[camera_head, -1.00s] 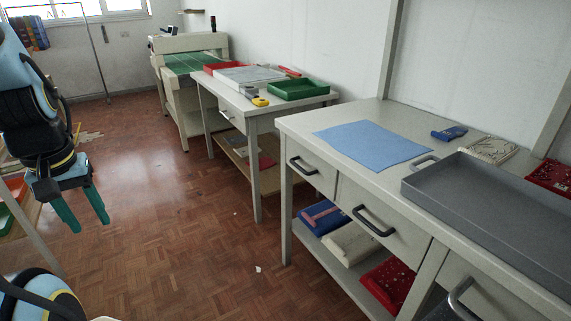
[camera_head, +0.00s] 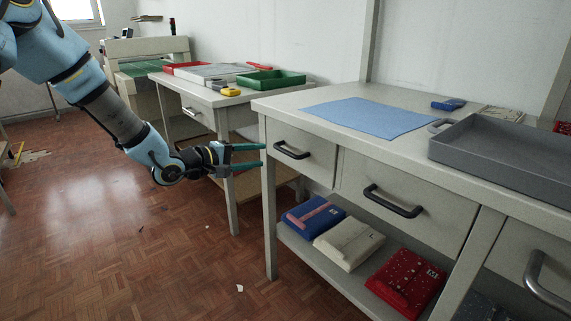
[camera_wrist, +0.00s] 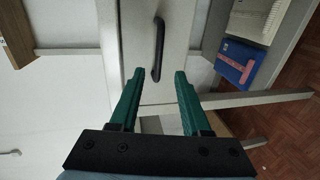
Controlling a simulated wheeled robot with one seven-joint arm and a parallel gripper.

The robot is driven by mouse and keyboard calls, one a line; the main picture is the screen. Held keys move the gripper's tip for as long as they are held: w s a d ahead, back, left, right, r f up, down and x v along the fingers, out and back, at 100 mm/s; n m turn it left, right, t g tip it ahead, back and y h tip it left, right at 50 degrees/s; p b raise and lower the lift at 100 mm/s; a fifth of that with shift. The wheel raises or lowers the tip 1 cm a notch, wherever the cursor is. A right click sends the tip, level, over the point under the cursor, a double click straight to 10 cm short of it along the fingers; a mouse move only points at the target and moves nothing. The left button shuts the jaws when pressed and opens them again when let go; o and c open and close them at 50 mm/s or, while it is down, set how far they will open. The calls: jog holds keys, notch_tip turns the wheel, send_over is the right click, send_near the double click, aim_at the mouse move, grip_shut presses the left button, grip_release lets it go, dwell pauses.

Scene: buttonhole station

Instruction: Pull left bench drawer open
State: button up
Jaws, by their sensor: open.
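The left bench drawer (camera_head: 312,160) is a pale grey front at the bench's left end, and it looks shut. Its black bar handle (camera_head: 292,150) is free of my gripper. My gripper (camera_head: 262,155) has green fingers and is open and empty, pointing at the drawer just left of the handle. In the wrist view my gripper (camera_wrist: 158,85) has its two fingers apart, with the handle (camera_wrist: 158,48) ahead, between and beyond the tips. The handle runs lengthwise between the fingers there, and I see no contact.
The bench top holds a blue mat (camera_head: 370,117) and a grey tray (camera_head: 500,155). Folded blue, cream and red cloth packs (camera_head: 405,282) lie on the lower shelf. A second table (camera_head: 215,97) with a green tray (camera_head: 270,79) stands behind my arm.

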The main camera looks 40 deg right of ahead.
aim_at(284, 152)
jog(key=x, duration=1)
jog(key=shift+s+d, duration=0.15)
jog(key=shift+d, duration=0.15)
jog(key=shift+c, duration=0.2)
grip_shut()
dwell(0.9)
